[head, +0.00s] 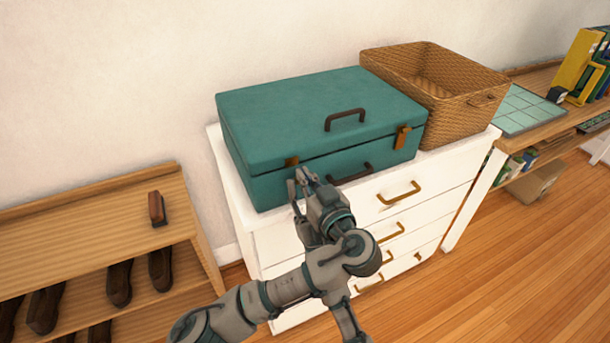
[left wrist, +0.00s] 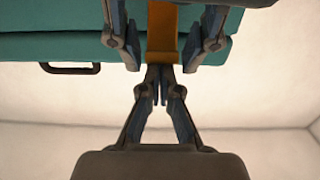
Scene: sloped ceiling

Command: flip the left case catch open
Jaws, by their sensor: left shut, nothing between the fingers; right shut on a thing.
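The teal case (head: 320,115) is closed on the white dresser. Its left catch (head: 292,161) is a small orange tab at the front seam, partly hidden by the fingers in the head view. My left gripper (head: 305,175) is at the case front just below the catch. In the left wrist view its fingertips (left wrist: 160,76) meet with nothing between them.
The right catch (head: 402,137) hangs at the case's front right. A dark handle (head: 345,118) stands on the lid. A wicker basket (head: 435,85) is close on the right. A wooden shoe rack (head: 100,215) stands left, and a desk (head: 535,90) far right.

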